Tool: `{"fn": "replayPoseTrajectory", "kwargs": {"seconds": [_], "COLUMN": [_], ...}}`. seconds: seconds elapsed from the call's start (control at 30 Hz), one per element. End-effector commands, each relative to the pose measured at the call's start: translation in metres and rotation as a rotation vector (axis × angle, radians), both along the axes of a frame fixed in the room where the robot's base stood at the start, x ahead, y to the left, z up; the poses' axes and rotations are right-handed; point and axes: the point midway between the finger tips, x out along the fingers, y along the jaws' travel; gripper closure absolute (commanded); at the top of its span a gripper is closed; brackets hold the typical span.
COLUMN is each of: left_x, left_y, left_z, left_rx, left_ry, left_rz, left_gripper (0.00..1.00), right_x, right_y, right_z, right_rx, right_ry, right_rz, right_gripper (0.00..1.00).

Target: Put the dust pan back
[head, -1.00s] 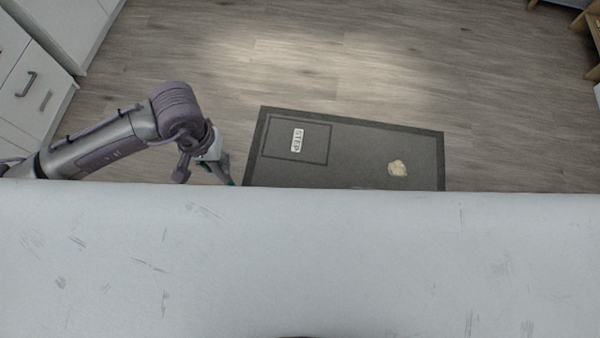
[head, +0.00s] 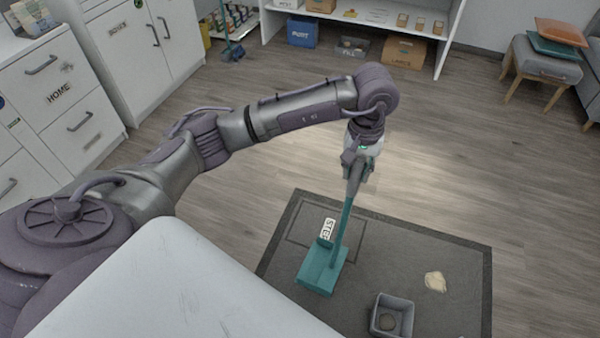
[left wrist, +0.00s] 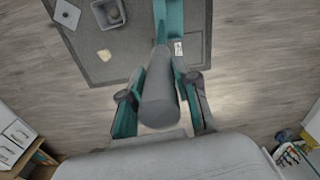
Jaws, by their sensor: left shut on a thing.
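A teal dust pan (head: 318,272) with a long upright handle hangs from my left gripper (head: 356,178) over the dark mat. The left gripper is shut on the grey upper end of the handle. In the left wrist view, my left gripper (left wrist: 160,105) has its two fingers on either side of the grey handle end (left wrist: 159,100). I cannot tell whether the pan touches the mat. My right gripper is in neither view.
A dark mat (head: 405,255) bears a grey bin (head: 391,316) and a beige patch (head: 435,282). A teal broom-like tool (head: 231,48) stands at the back by white cabinets (head: 140,50). A white shelf (head: 375,22) holds boxes. A stool (head: 543,65) is at right. The wooden floor between is clear.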

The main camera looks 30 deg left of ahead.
Motion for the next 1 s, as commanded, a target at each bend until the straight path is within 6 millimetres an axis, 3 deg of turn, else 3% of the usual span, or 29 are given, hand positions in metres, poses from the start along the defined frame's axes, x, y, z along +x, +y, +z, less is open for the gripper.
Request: {"fn": "replayPoseTrajectory", "kwargs": {"seconds": [0.13, 0.37, 1.0], "left_x": [0.022, 0.029, -0.045], "left_y": [-0.008, -0.009, 0.068], "left_z": [0.003, 0.009, -0.053], "left_rx": [-0.012, -0.019, -0.018], "left_ry": [0.002, 0.013, 0.013], "left_rz": [0.047, 0.075, 0.075], "left_gripper": [1.0, 1.0, 1.0], "right_x": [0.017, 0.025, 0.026], "right_y": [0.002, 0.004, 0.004], "right_z": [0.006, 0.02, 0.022], "right_rx": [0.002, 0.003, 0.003], "right_ry": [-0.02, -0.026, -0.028], "right_rz": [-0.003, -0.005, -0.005], "right_gripper": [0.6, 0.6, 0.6]}}
